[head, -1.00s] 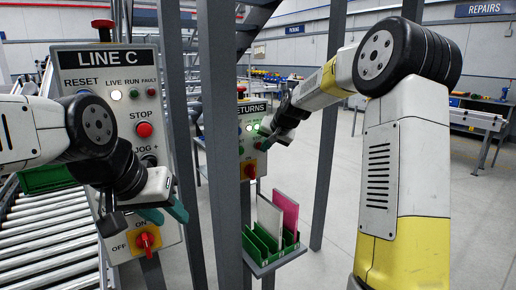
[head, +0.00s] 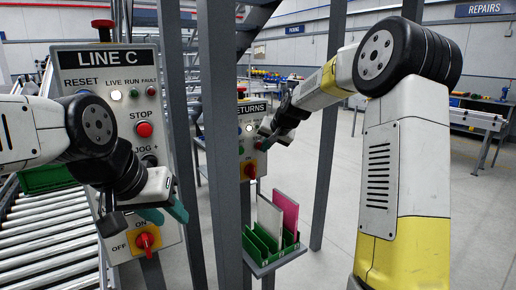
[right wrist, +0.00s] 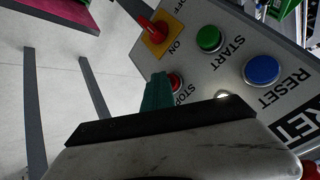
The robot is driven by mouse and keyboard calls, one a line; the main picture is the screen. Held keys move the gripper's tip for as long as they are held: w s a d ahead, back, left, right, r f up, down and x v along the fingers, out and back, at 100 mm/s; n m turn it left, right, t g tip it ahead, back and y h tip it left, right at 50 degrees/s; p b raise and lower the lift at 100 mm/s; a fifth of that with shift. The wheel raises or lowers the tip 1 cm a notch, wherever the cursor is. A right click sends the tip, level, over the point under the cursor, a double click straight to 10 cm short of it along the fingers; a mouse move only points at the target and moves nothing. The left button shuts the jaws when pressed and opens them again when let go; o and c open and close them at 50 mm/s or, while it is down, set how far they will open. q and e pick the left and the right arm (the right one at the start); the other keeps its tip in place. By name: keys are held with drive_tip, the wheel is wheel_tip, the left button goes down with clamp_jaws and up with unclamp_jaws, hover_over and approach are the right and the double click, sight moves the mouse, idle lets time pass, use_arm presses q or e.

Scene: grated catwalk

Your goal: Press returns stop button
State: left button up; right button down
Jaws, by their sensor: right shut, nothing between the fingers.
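The RETURNS panel (head: 247,160) stands behind the posts in the head view, partly hidden by a post and my right gripper. My right gripper (head: 267,134) is at its right side. In the right wrist view my shut, empty teal fingers (right wrist: 158,94) are at the red STOP button (right wrist: 177,82), overlapping and partly hiding it. They look in contact with it. The green START button (right wrist: 209,39) and blue RESET button (right wrist: 261,70) are beside it. A white lamp (right wrist: 222,95) is lit. My left gripper (head: 164,212) hangs before the LINE C panel, its two teal fingers apart.
The LINE C panel (head: 105,75) has its own red STOP button (head: 144,129) and a red rotary switch (head: 145,240). Grey posts (head: 221,120) stand between the panels. A green rack (head: 262,243) with upright boards is below the RETURNS panel. A red switch (right wrist: 152,28) sits near STOP.

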drive_tip(key=shift+s+d, duration=0.4)
drive_tip(key=shift+s, duration=0.35)
drive_tip(key=shift+s+d, duration=0.1)
drive_tip(key=s+d, duration=0.1)
drive_tip(key=s, duration=0.1)
drive_tip(key=s+d, duration=0.1)
drive_tip(key=s, duration=0.1)
drive_tip(key=shift+s+d, duration=0.1)
drive_tip(key=shift+d, duration=0.05)
idle(0.4)
drive_tip(key=s+d+r+n+g+h, duration=0.1)
drive_tip(key=s+d+n, duration=0.1)
drive_tip(key=s, duration=3.3)
drive_tip(key=shift+d+r+n+g, duration=0.2)
drive_tip(key=shift+d+n+g, duration=0.2)
drive_tip(key=shift+n, duration=0.2)
